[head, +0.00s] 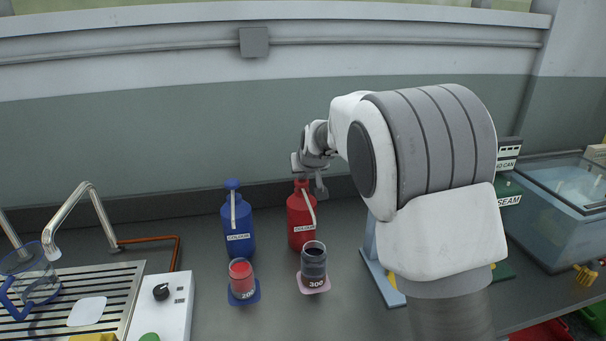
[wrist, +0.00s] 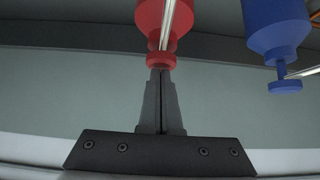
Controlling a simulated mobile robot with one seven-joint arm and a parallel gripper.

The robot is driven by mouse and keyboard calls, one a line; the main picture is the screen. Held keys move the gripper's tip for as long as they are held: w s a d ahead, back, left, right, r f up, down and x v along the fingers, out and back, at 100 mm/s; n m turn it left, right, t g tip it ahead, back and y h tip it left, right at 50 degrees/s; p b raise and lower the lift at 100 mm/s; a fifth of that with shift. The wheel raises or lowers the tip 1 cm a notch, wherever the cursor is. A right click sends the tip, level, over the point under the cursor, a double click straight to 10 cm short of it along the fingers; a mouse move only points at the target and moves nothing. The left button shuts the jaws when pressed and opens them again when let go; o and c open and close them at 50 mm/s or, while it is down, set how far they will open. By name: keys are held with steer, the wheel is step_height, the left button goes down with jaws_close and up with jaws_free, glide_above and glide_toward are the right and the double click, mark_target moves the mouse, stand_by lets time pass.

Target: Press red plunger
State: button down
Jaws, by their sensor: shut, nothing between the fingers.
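The red bottle (head: 301,222) with a pump top stands on the counter against the back wall, labelled COLOUR. Its red plunger (wrist: 160,61) shows in the wrist view, right at the tips of my gripper (wrist: 161,72). The fingers are shut together with nothing between them. In the head view my gripper (head: 309,182) is at the top of the red bottle and partly covers its plunger. I cannot tell whether the fingertips touch the plunger. The bottle's pale spout tube slants down its front.
A blue pump bottle (head: 238,228) stands left of the red one. A beaker of red liquid (head: 242,278) and a beaker of dark liquid (head: 313,262) stand in front. A tap (head: 85,205) and drainer are at the left, a water tank (head: 560,215) at the right.

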steer(key=shift+s+f, duration=0.1)
steer(key=shift+f, duration=0.1)
step_height(320, 180, up, 5)
steer(key=p, duration=0.3)
steer(key=shift+r, duration=0.15)
steer(key=v, duration=0.9)
steer(key=shift+s+d, duration=0.15)
steer(key=shift+s, duration=0.15)
steer(key=s+d+r+m+g+p, duration=0.1)
steer(key=s+d+r, duration=0.1)
steer(key=s+d, duration=0.55)
steer(key=s+d+r+m+p, duration=0.1)
steer(key=s+d+r, duration=0.25)
steer(key=s, duration=0.65)
steer(key=s+d+f+g+h+p, duration=0.1)
steer(key=s+d+f, duration=0.1)
steer(key=s, duration=0.7)
steer(key=s+d+f+m+g+h, duration=0.1)
steer(key=s+d+f, duration=0.2)
steer(key=s, duration=0.6)
steer(key=shift+s+d+p, duration=0.15)
steer(key=shift+d+p, duration=0.25)
steer(key=shift+d, duration=0.05)
